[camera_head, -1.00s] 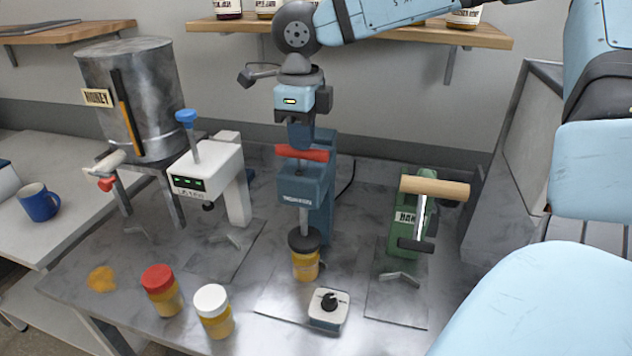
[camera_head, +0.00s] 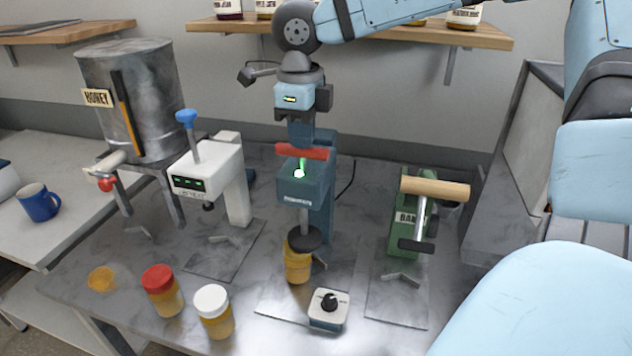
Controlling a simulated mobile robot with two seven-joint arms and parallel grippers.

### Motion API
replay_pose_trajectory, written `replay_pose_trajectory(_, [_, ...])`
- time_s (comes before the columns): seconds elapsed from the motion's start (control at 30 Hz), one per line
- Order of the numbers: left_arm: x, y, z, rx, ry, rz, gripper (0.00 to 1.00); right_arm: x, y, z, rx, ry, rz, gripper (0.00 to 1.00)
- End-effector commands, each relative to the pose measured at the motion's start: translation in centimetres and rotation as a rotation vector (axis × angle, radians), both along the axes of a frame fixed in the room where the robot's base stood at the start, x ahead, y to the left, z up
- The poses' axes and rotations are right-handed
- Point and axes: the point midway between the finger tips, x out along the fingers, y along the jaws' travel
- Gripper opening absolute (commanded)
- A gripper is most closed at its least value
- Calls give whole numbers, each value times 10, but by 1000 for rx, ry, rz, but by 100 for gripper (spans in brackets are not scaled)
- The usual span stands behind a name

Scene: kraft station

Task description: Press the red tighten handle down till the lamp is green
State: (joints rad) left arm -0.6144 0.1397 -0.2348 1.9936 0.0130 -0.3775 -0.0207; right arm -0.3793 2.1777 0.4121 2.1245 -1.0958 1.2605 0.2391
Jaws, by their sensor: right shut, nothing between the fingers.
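The blue tightening press (camera_head: 318,195) stands in the middle of the bench. Its red handle (camera_head: 316,153) is a short bar across the top. My right gripper (camera_head: 301,137) points down with shut, empty fingers at the handle; they appear to touch its top. A lamp (camera_head: 299,173) on the press glows green. A dark round press head (camera_head: 305,240) hangs below, over the top of a yellow jar (camera_head: 298,266). My left gripper is not in view.
A white press (camera_head: 210,165) with a blue knob is left of it. A green press (camera_head: 408,225) with a wooden handle is right. A red-capped jar (camera_head: 162,290), a white-capped jar (camera_head: 213,312) and a small dial box (camera_head: 329,309) stand in front. A honey tank (camera_head: 130,95) is at left.

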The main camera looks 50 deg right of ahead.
Motion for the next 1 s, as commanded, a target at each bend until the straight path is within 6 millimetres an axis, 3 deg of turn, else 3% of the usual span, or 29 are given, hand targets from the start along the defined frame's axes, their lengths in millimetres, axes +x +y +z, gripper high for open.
replay_pose_trajectory(1.0, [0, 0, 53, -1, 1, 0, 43, 1, 0, 107, 0, -4, -1, 0])
